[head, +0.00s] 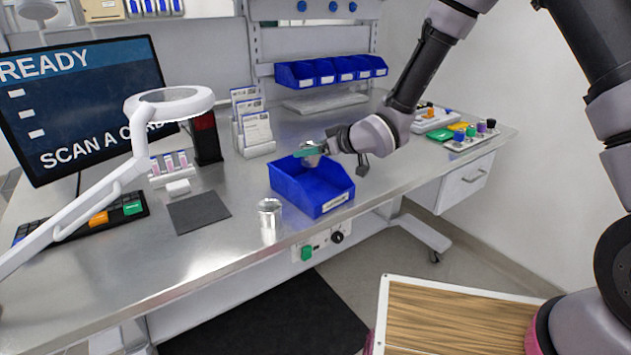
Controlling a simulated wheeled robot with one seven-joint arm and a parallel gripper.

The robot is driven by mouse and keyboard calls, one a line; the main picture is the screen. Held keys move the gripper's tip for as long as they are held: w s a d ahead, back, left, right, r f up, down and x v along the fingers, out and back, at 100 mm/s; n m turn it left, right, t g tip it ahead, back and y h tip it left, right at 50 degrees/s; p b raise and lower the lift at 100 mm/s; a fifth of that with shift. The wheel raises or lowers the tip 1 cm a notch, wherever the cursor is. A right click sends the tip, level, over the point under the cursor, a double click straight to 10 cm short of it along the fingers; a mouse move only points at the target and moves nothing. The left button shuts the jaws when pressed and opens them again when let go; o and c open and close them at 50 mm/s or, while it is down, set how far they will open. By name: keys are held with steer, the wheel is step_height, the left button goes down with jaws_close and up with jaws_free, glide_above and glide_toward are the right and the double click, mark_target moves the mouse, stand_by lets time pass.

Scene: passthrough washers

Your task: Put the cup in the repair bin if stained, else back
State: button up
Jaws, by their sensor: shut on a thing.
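My gripper (309,152) is above the back of the open blue bin (318,203), reaching in from the right. It is shut on a small grey metallic cup (312,161), mostly hidden by the fingers. The cup is over the bin's opening; I cannot tell if it touches the bin. No stain can be made out at this size. The bin has a pale label on its front, too small to read. A shiny metal cylinder (269,216), cup-like, stands upright on the bench just left of the bin, apart from it.
A magnifier lamp (168,104) and a monitor (85,105) stand at left. A dark mat (199,212) lies left of the metal cylinder. Card holders (255,133) stand behind the bin. Small blue bins (330,71) hang at the back. Coloured knobs (470,133) sit at right.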

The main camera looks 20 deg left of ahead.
step_height(320, 180, down, 9)
stand_by(0.4)
steer(key=shift+f, duration=0.15)
